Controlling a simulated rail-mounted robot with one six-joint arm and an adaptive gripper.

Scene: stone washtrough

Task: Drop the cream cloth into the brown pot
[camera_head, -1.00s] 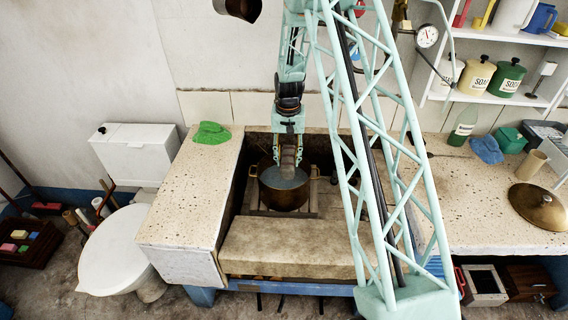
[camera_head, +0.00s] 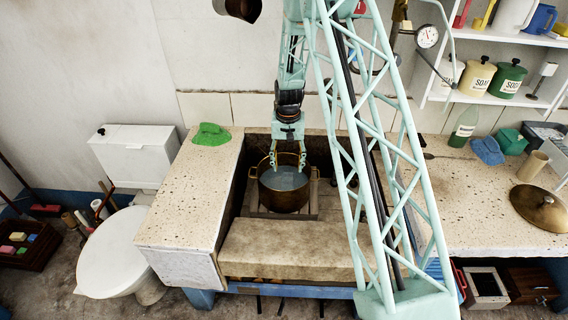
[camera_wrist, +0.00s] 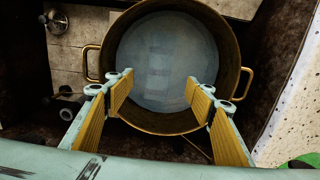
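The brown pot (camera_head: 284,203) stands in the trough recess, with two side handles and a blue-grey liquid inside. It also shows in the wrist view (camera_wrist: 235,62). My gripper (camera_head: 287,170) is open and empty, pointing down just above the pot. In the wrist view its two yellow-padded fingers (camera_wrist: 160,80) are spread over the pot's opening. The cream cloth is not clearly visible in either view. A faint paler patch shows in the liquid between the fingertips, but I cannot tell whether it is the cloth or a reflection.
A green cloth (camera_head: 211,134) lies on the left stone counter. A blue cloth (camera_head: 487,150) and a brass lid (camera_head: 540,207) lie on the right counter. A stone slab (camera_head: 288,248) is in front of the pot. Dark recess walls stand close around the pot.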

